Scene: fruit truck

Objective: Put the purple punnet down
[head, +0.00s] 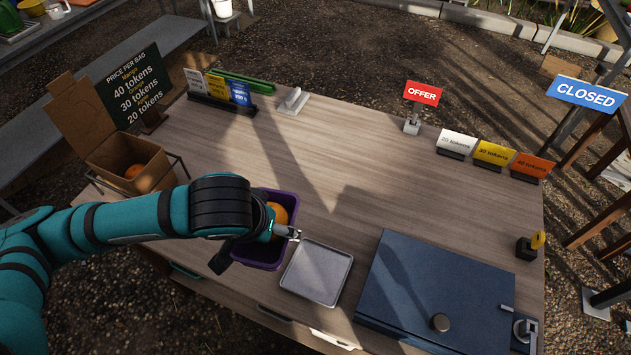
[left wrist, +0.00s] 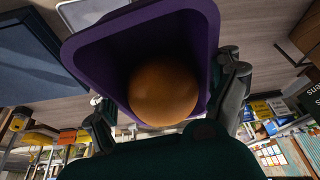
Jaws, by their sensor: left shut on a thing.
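The purple punnet (head: 267,257) is near the front edge of the wooden table, just left of a square metal tray. It holds an orange fruit (head: 278,213), which fills much of the left wrist view (left wrist: 166,92). My left gripper (head: 288,233) is shut on the purple punnet. In the left wrist view the punnet (left wrist: 97,57) sits between the dark fingers, with its rim toward the camera. My arm hides part of the punnet in the head view, and I cannot tell whether its base touches the table. My right gripper is not in view.
The metal tray (head: 317,272) lies right of the punnet, then a dark blue box (head: 436,285). A cardboard box (head: 125,157) with an orange fruit stands at the left. The table's middle is clear.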

